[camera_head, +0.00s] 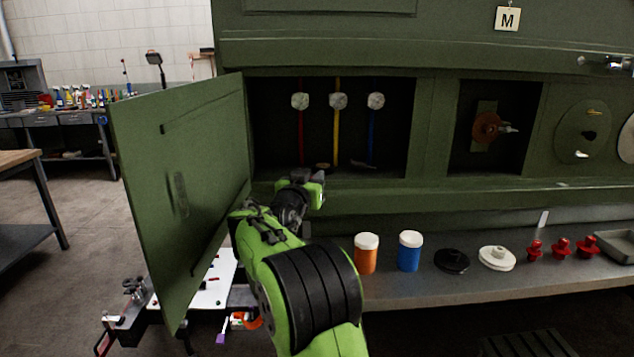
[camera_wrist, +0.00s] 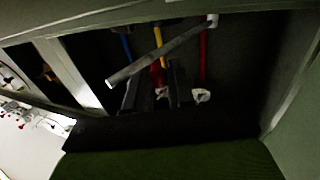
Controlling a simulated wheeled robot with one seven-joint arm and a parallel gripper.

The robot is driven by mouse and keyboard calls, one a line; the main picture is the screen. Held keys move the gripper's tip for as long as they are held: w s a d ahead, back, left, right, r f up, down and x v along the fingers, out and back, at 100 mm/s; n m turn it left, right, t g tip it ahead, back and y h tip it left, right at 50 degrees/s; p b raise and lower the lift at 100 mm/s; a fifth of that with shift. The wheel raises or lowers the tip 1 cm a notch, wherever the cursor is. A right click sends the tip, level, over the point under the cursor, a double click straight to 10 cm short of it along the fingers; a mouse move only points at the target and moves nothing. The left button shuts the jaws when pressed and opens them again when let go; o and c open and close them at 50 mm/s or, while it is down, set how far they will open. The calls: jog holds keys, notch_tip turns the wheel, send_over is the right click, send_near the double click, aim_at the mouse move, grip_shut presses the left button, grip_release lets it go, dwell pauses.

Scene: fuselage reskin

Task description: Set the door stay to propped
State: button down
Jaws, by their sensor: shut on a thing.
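The door stay looks like a grey bar (camera_wrist: 130,70) lying slantwise across the bay opening in the wrist view. A small red part (camera_wrist: 157,72) shows at its middle, between the dark fingers of my gripper (camera_wrist: 156,84). The fingers are shut on the stay there; the exact contact is dim. In the head view my gripper (camera_head: 312,182) is at the lower edge of the bay, its fingers mostly hidden by my wrist. The green door (camera_head: 205,130) stands swung open at the left of the bay.
Red, yellow (camera_head: 337,130) and blue cables with pale connectors hang inside the bay. An orange jar (camera_head: 366,258), a blue jar (camera_head: 410,255), discs and red knobs stand on the shelf below. The open door bounds the room left of my arm.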

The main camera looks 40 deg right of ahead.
jog(key=shift+w+a+m+g+h, duration=0.1)
jog(key=shift+a+m+g+h, duration=0.3)
jog(key=shift+g, duration=0.1)
jog(key=c, duration=1.1)
grip_release()
jog(key=shift+d, duration=0.1)
jog(key=shift+c, duration=0.2)
notch_tip(320, 180, up, 10)
jog(key=p, duration=0.3)
jog(key=shift+p, duration=0.4)
jog(key=shift+c, duration=0.3)
